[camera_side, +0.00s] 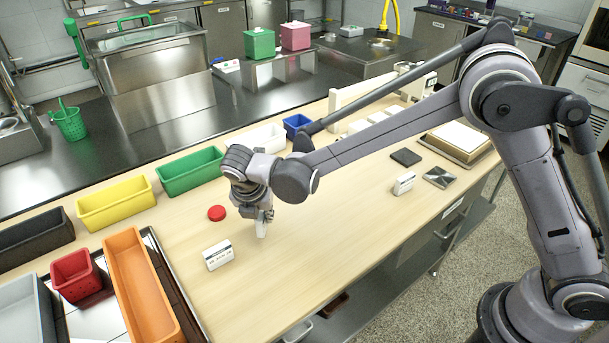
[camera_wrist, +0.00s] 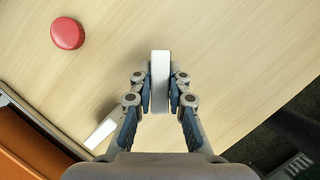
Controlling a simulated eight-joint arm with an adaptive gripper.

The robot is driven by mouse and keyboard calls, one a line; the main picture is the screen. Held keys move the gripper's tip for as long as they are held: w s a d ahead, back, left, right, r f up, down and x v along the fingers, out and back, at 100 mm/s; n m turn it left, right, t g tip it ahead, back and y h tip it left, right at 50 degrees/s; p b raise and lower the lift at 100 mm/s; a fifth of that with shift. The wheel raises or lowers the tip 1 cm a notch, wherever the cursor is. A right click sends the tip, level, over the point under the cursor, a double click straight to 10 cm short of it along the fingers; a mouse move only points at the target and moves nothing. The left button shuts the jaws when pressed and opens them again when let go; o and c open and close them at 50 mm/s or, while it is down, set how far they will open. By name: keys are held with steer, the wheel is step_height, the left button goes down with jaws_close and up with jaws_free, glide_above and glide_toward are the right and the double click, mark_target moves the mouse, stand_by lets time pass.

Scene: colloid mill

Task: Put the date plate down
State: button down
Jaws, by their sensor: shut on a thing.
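My gripper (camera_side: 264,213) points down over the wooden worktop, shut on a narrow white block, the date plate (camera_side: 262,230). In the wrist view, my gripper (camera_wrist: 160,90) has a finger on each side of the date plate (camera_wrist: 160,68), which shows edge-on. Its marked face cannot be read. It is low over the wood; I cannot tell whether it touches.
A white block with dark print (camera_side: 218,255) stands to the left and front, also in the wrist view (camera_wrist: 101,133). A red disc (camera_side: 217,213) lies left. The wood in front is clear.

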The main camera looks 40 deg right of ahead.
mark_target(263, 224)
steer(key=shift+f, duration=1.7)
steer(key=shift+f, duration=0.15)
steer(key=c, duration=1.3)
jaws_free()
